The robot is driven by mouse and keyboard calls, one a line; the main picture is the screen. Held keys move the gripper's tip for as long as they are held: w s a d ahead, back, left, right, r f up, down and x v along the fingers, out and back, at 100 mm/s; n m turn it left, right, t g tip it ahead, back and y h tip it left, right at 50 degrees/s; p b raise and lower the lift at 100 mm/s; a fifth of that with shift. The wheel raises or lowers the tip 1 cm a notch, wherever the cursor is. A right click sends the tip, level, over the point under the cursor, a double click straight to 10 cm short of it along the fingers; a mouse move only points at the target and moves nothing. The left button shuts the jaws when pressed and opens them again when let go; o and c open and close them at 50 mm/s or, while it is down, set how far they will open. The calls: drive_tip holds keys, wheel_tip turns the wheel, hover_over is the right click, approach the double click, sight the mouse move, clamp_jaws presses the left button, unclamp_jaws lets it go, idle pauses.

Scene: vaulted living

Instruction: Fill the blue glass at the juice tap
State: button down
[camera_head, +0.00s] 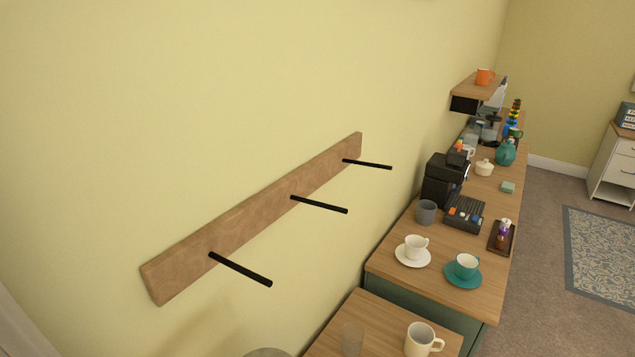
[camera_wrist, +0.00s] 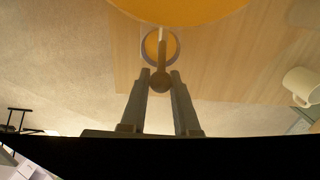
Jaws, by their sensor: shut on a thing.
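In the wrist view, my gripper (camera_wrist: 160,78) is shut on the round brown knob of the tap lever (camera_wrist: 160,81). The lever runs from the knob toward the large orange-yellow juice container (camera_wrist: 180,8) at the top edge. A round glass (camera_wrist: 144,48) stands beyond my fingertips, below the lever, seen from above. Its rim looks pale bluish, and orange juice shows inside it; the fill level is hard to tell. The lever partly covers the glass. My gripper does not show in the head view.
A cream mug (camera_head: 419,340) and a clear glass (camera_head: 351,339) stand on the near table. A wooden wall rack (camera_head: 250,222) has black pegs sticking out. The counter beyond (camera_head: 448,287) holds cups on saucers, a coffee machine (camera_head: 440,180) and several small items.

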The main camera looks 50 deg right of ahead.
drive_tip(key=shift+w+d+r, duration=0.1)
drive_tip(key=shift+r, duration=0.05)
drive_tip(key=shift+w+r, duration=0.25)
drive_tip(key=shift+w, duration=0.6)
drive_tip(key=shift+w+r, duration=0.2)
drive_tip(key=shift+w, duration=0.6)
drive_tip(key=c, duration=0.6)
unclamp_jaws()
drive_tip(key=shift+a, duration=0.2)
drive_tip(key=shift+c, duration=0.2)
drive_tip(key=shift+s, duration=0.1)
wheel_tip(320, 180, up, 6)
drive_tip(key=p, duration=0.6)
